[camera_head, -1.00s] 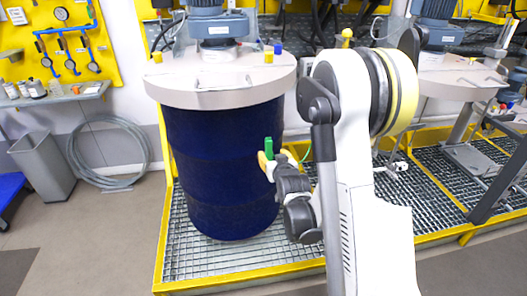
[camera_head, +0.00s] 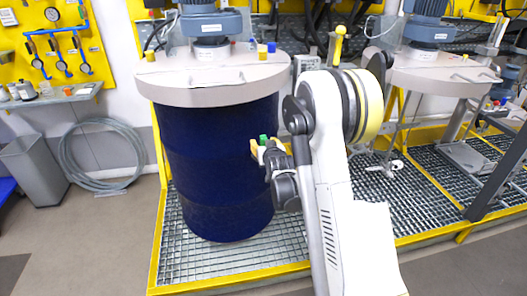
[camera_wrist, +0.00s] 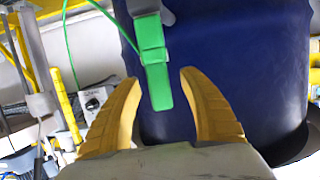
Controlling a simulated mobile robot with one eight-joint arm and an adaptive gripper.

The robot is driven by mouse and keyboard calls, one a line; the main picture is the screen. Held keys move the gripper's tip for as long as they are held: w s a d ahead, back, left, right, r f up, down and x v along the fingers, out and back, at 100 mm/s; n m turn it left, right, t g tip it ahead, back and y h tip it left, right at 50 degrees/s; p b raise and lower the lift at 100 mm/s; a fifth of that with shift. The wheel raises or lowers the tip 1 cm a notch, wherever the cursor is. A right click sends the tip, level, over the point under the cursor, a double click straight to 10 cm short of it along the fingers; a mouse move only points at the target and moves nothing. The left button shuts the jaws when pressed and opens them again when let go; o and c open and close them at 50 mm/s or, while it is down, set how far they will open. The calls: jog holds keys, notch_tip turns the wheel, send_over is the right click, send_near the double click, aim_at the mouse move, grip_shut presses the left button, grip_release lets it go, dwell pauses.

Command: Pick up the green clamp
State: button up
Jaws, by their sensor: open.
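The green clamp (camera_wrist: 153,62) shows in the wrist view in front of the dark blue drum (camera_wrist: 235,45), with a thin green cable running off to its upper left. My gripper (camera_wrist: 159,95) is open, its two yellow fingers on either side of the clamp's lower end with gaps visible on both sides. In the head view my gripper (camera_head: 263,146) is in front of the blue drum (camera_head: 215,165), and only a small part of the green clamp (camera_head: 264,139) shows beside the fingers. How deep the clamp sits between the fingers I cannot tell.
A round grey lid (camera_head: 210,82) with a motor tops the drum. The drum stands on a metal grating (camera_head: 180,262) with a yellow edge. A second agitator (camera_head: 430,75) stands to the right. A grey bin (camera_head: 38,170) and a coiled hose (camera_head: 100,160) are at left.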

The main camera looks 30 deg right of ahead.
aim_at(265, 137)
grip_shut()
jog(key=shift+r, duration=0.1)
jog(key=shift+r+p, duration=0.3)
jog(key=shift+r, duration=0.15)
jog(key=r, duration=0.1)
jog(key=r+p, duration=0.2)
jog(key=r, duration=0.1)
jog(key=shift+s+d, duration=0.15)
jog(key=shift+d, duration=0.1)
jog(key=s+d+r+p, duration=0.6)
jog(key=d+r, duration=0.3)
jog(key=r, duration=0.2)
jog(key=shift+d+p, duration=0.2)
jog(key=shift+p, duration=0.55)
